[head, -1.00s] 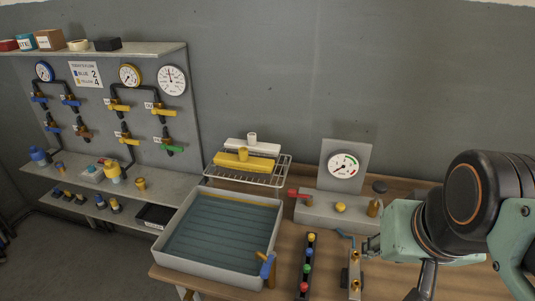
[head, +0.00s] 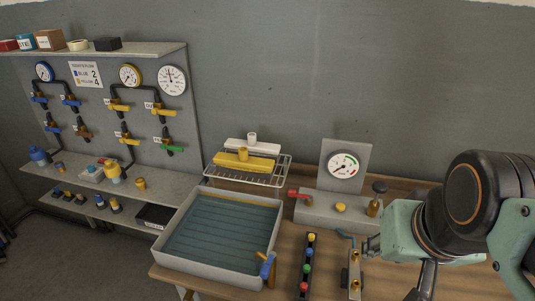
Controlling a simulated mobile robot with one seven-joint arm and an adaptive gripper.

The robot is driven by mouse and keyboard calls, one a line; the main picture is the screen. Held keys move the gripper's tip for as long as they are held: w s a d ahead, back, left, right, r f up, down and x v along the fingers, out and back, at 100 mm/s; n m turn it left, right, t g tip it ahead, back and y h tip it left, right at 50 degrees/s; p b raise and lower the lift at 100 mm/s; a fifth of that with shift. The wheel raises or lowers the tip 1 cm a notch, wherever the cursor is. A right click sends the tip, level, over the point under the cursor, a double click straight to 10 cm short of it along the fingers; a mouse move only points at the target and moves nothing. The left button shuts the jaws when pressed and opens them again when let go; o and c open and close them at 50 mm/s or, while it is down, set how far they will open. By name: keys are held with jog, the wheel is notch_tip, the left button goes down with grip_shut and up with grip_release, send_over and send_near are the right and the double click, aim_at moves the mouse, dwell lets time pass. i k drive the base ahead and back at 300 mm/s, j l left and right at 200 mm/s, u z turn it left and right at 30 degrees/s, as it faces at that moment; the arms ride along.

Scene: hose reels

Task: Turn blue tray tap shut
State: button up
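A grey tray (head: 175,261) with a dark ribbed floor stands on the wooden bench. At its front right corner is a tap with a blue handle (head: 267,268) and a yellow-orange part just above it. The blue handle stands steeply, slightly tilted, beside the tray's right wall. My arm comes in from the right, and the gripper end lies low near the right of the bench, apart from the tap. My gripper's fingers are not clearly visible, so whether it is open or shut does not show.
A dark strip with coloured knobs (head: 308,268) and a metal bar with brass fittings (head: 355,275) lie between the tray and my arm. Behind are a gauge block with a red lever (head: 298,194) and a wire rack (head: 276,180). A panel of valves (head: 120,110) stands at left.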

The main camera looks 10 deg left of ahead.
aim_at(265, 271)
jog(key=j+u, duration=0.2)
jog(key=u, duration=0.65)
jog(key=j+z, duration=0.55)
jog(key=j, duration=0.25)
jog(key=k, duration=0.05)
